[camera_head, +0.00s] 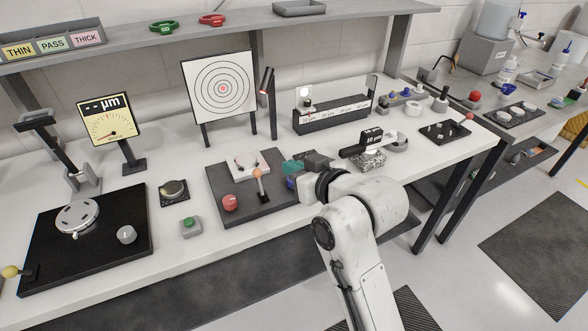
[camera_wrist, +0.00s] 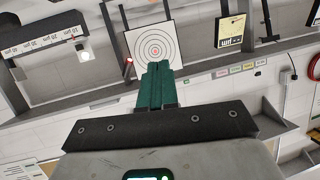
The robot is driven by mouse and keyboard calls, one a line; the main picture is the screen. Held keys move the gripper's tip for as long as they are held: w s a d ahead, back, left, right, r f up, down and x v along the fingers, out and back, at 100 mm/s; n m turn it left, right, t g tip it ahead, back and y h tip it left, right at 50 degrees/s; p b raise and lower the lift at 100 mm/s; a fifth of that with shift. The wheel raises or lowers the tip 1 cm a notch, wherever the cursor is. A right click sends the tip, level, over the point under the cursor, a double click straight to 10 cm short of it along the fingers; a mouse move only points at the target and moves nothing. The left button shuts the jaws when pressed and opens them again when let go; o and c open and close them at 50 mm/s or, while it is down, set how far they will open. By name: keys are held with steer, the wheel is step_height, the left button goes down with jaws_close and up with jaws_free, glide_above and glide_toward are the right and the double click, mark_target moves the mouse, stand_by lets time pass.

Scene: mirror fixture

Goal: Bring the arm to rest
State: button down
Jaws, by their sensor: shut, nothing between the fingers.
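My arm reaches up from the lower right of the head view over the front of the white workbench (camera_head: 172,256). My gripper (camera_head: 294,167) is above the bench, near the right part of a dark plate (camera_head: 268,207) that carries a white mount, a lever with an orange knob and a red knob. In the wrist view, the green fingers of my gripper (camera_wrist: 156,72) lie together, shut and empty. They point toward the white target board (camera_wrist: 152,48) with concentric rings. My arm and gripper hide part of the bench behind them.
The target board also stands at the back in the head view (camera_head: 218,92). A black plate with a silver disc (camera_head: 42,255) lies at left, near a µm gauge (camera_head: 109,119). A long dark scale box (camera_head: 331,116) and small instruments stand at right. A shelf (camera_head: 343,24) runs above.

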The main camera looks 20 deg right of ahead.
stand_by(0.4)
steer(key=s+d+f+g+h, duration=0.1)
steer(key=s+d+f+g, duration=0.15)
steer(key=s+f, duration=0.6)
steer(key=s+d+f+g, duration=0.1)
steer(key=s+f+g, duration=0.2)
steer(key=s, duration=0.6)
steer(key=s+d+f+m+g+h, duration=0.1)
steer(key=s+f+g, duration=0.2)
steer(key=s+f, duration=0.5)
steer(key=s+d+f+m+g+h, duration=0.1)
steer(key=s+f+g, duration=0.3)
steer(key=s, duration=0.5)
steer(key=shift+s+d+f, duration=0.35)
steer(key=shift+d+f, duration=0.15)
steer(key=shift+f, duration=0.35)
